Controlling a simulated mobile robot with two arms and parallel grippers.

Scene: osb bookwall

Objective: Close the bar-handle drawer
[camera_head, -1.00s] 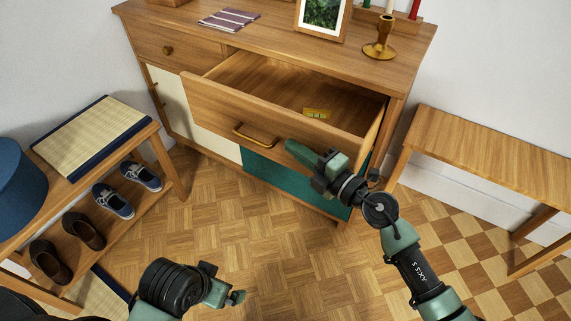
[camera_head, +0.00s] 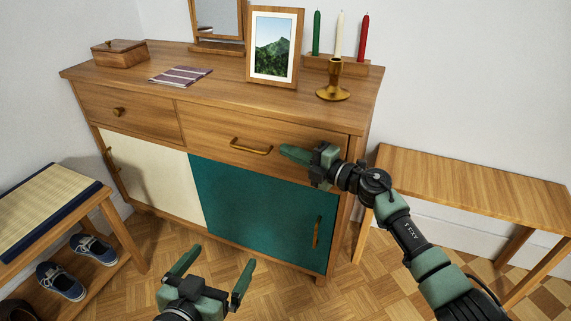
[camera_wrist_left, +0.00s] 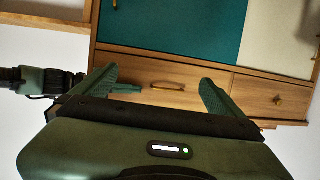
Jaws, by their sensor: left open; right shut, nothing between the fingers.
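The bar-handle drawer (camera_head: 217,136) is at the upper right of the wooden dresser, and its front looks flush with the dresser in the head view. My left gripper (camera_head: 215,262) is open and empty, low in front of the dresser. The left wrist view shows its fingers (camera_wrist_left: 160,88) spread, with the drawer (camera_wrist_left: 135,69) upside down beyond them.
A knob drawer (camera_head: 140,114) is to the left, with a cream door (camera_head: 150,172) and a green door (camera_head: 262,210) below. A picture frame (camera_head: 273,48) and a brass candlestick (camera_head: 333,85) stand on top. A bench (camera_head: 480,193) is at right, a shoe rack (camera_head: 110,240) at left.

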